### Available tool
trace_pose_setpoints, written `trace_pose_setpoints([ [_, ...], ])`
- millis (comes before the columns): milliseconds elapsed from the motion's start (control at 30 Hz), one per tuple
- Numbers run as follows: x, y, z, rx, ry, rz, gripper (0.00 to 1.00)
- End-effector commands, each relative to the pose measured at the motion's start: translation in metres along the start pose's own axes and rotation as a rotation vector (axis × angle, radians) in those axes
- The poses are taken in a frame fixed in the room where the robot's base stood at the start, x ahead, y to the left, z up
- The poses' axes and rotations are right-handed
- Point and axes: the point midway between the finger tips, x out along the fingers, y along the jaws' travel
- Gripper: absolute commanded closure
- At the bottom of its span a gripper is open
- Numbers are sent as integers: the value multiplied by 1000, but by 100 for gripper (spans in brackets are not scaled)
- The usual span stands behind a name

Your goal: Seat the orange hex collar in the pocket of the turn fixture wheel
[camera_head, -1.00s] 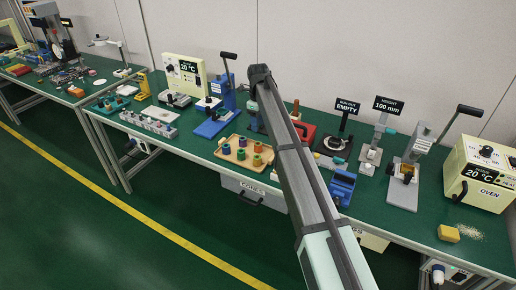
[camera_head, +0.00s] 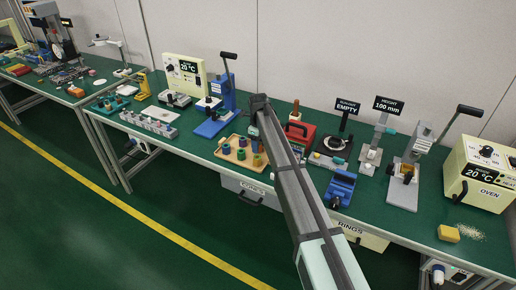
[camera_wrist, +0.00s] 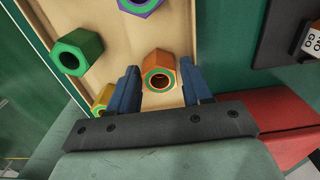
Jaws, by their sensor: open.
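The orange hex collar (camera_wrist: 158,66) stands on the wooden tray, with a green-edged ring around its dark bore. In the wrist view it lies between the two blue fingers of my gripper (camera_wrist: 159,76), which is open. A gap shows on the left of the collar; the right finger is very close, and I cannot tell whether it touches. In the head view my arm hides most of the gripper and the collar.
The tray (camera_head: 231,160) also holds a green hex collar (camera_wrist: 76,50), a purple one (camera_wrist: 140,4) and a yellowish one (camera_wrist: 103,98). A red block (camera_wrist: 285,115) lies close to the right of my gripper. A blue press (camera_head: 215,122) stands left of the arm.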

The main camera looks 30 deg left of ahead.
Motion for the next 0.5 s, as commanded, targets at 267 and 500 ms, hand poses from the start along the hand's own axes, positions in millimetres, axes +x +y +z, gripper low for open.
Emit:
trace_pose_setpoints([
  [267, 5, 0, 0, -1, -1, -1, 51],
  [500, 5, 0, 0, -1, -1, -1, 74],
])
